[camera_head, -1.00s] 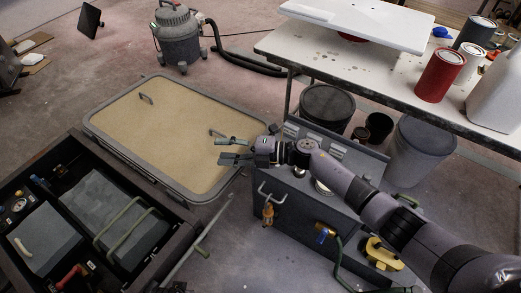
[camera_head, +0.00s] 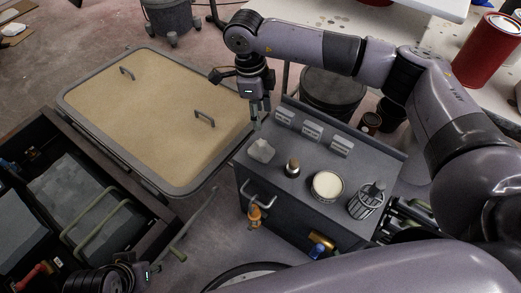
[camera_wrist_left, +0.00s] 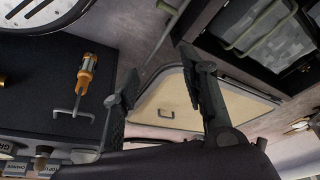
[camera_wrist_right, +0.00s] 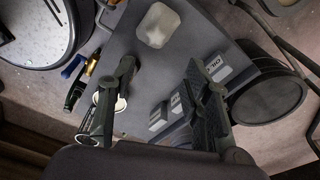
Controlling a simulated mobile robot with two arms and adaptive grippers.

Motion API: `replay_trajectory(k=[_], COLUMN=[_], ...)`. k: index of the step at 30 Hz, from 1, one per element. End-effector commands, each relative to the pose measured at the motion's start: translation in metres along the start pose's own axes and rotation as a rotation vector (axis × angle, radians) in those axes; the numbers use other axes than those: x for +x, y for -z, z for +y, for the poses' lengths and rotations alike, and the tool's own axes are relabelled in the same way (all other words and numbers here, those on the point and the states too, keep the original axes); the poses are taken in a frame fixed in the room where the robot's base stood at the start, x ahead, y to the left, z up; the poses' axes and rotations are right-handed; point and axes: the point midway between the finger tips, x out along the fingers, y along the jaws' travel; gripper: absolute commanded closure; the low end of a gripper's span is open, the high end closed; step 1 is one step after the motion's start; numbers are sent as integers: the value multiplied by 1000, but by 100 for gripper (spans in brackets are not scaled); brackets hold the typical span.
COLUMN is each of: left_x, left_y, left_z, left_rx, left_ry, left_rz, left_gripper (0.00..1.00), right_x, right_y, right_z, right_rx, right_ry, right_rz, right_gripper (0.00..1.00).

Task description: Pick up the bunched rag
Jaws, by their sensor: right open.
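The bunched rag (camera_head: 261,150) is a small pale grey lump on the top of the dark cabinet (camera_head: 270,178), near its left back corner. In the right wrist view the rag (camera_wrist_right: 158,25) lies at the top, beyond the fingertips. My right gripper (camera_head: 260,118) points down just above and behind the rag in the head view. Its fingers (camera_wrist_right: 160,72) are apart with nothing between them, and it does not appear to touch the rag. My left gripper (camera_wrist_left: 158,65) is open and empty in its wrist view. In the head view only part of it shows, at the bottom left.
On the cabinet stand a small capped jar (camera_head: 292,167), a cream-topped tin (camera_head: 327,186), a mesh cup (camera_head: 366,200) and several label holders (camera_head: 312,131). An orange-handled screwdriver (camera_head: 254,216) is at the cabinet front. A tan hatch panel (camera_head: 160,120) lies left.

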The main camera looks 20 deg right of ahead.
Motion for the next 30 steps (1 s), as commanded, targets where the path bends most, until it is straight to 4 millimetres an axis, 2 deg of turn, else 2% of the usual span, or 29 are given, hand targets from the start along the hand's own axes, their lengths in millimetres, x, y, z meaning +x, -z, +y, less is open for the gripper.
replay_trajectory(k=[1,3,7,11,17,24,30], left_x=[4,7,8,6,5,-2,-11], left_y=[7,17,43,59,72,111,130], left_z=[1,2,5,7,9,14,17], left_rx=[1,3,7,9,10,14,16], left_ry=[-2,-4,-9,-13,-17,-27,-32], left_rz=[32,78,191,262,321,512,605], left_gripper=[60,60,60,60,60,60,60], right_x=[15,31,53,66,77,107,121], right_y=[0,0,0,-1,-2,-8,-8], right_z=[0,1,1,0,2,9,8], right_rx=[1,1,3,3,1,2,2], right_ry=[-3,-3,-3,-2,-2,-3,-3], right_rz=[3,3,1,-1,0,1,-2], right_gripper=[55,55,55,55,55,55,55])
